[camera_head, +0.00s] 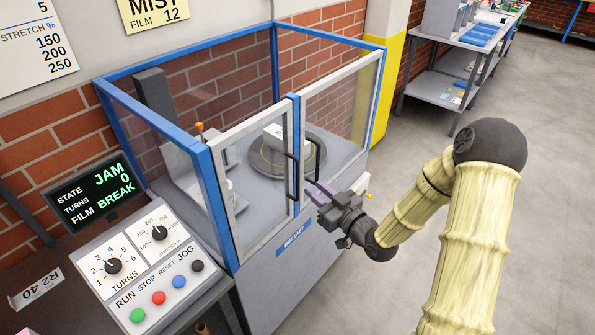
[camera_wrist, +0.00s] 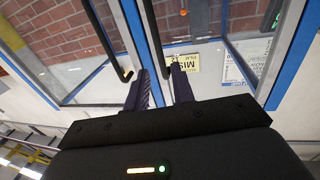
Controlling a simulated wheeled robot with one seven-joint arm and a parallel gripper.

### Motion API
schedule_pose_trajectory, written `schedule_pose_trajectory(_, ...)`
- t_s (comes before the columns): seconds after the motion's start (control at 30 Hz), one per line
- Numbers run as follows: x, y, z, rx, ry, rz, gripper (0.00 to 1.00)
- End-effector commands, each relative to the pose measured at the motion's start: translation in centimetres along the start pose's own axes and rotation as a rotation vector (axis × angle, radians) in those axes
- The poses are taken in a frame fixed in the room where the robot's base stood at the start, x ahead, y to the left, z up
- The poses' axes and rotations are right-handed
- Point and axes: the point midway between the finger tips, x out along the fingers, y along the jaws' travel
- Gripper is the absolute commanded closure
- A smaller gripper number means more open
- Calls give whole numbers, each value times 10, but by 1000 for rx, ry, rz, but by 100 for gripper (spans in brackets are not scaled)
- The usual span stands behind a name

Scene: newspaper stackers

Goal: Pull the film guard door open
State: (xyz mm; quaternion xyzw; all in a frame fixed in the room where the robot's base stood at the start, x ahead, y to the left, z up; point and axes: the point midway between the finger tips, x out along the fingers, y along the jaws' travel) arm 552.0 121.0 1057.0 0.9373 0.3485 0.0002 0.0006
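The film guard is a blue-framed clear enclosure with two grey-framed front doors, the left door (camera_head: 238,240) and the right door (camera_head: 338,92). Both look closed against the blue middle post (camera_head: 296,120). Each has a black bar handle, the left handle (camera_head: 290,178) and the right handle (camera_head: 319,152). My gripper (camera_head: 312,188) is at the doors' front, by the lower end of the right handle. In the wrist view, my gripper (camera_wrist: 160,80) has its two dark fingers apart. One black handle (camera_wrist: 152,35) runs down to the gap between them; contact is unclear. The other handle (camera_wrist: 104,38) is left of the fingers.
Inside the guard are a round turntable (camera_head: 285,155) and a white block on it. A control panel (camera_head: 145,260) with knobs and buttons stands at left, below a display (camera_head: 93,193) reading JAM and FILM BREAK. The floor (camera_head: 545,180) at right is clear.

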Motion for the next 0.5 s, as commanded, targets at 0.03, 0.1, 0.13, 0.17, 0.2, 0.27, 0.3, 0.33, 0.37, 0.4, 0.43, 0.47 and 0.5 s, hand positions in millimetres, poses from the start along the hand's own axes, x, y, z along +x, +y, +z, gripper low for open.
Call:
schedule_pose_trajectory(0.03, 10, -1, -2, 0, 1, -3, 75)
schedule_pose_trajectory(0.1, 22, -1, -2, 0, 2, -2, 75)
schedule_pose_trajectory(0.13, 28, -1, -3, 0, 2, -3, 75)
schedule_pose_trajectory(0.17, 33, -1, -3, 1, 1, -3, 75)
schedule_pose_trajectory(0.2, 40, 0, -3, 0, 2, -2, 75)
schedule_pose_trajectory(0.27, 50, -1, -2, 0, 2, -2, 75)
schedule_pose_trajectory(0.3, 57, -1, -2, 0, 1, -2, 75)
schedule_pose_trajectory(0.33, 62, 0, -3, 0, 1, -1, 75)
schedule_pose_trajectory(0.37, 66, 0, -2, 0, 1, -1, 75)
schedule_pose_trajectory(0.4, 72, 0, -2, 0, 1, -1, 75)
schedule_pose_trajectory(0.43, 76, 0, -2, 0, 0, -2, 75)
schedule_pose_trajectory(0.47, 79, 0, -2, -1, 1, -1, 75)
schedule_pose_trajectory(0.5, 82, 0, -2, 0, 1, 0, 75)
